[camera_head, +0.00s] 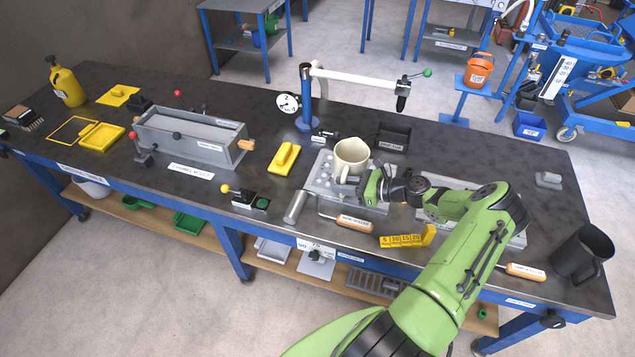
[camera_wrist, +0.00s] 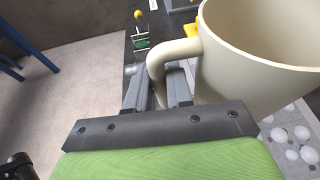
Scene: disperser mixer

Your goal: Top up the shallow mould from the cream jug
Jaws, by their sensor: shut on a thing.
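The cream jug (camera_head: 352,155) is upright over a grey block with pale round spots (camera_head: 322,172), near the table's middle. I cannot tell whether its base touches the block. In the wrist view the jug (camera_wrist: 255,65) fills the upper right, its handle between my fingers. My gripper (camera_head: 371,187) is shut on that handle; its fingers show in the wrist view (camera_wrist: 160,88). The inside of the jug shows only in part, and no liquid is seen. A long grey mould (camera_head: 190,135) with a label reading like "channel mould" stands at the left. I cannot pick out the shallow mould for sure.
A blue post with a white arm (camera_head: 345,78) stands behind the jug. A yellow float (camera_head: 285,157) lies left of it, a black box (camera_head: 393,137) behind. A yellow stepped gauge (camera_head: 407,236) lies in front, a dark grey jug (camera_head: 582,253) at right.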

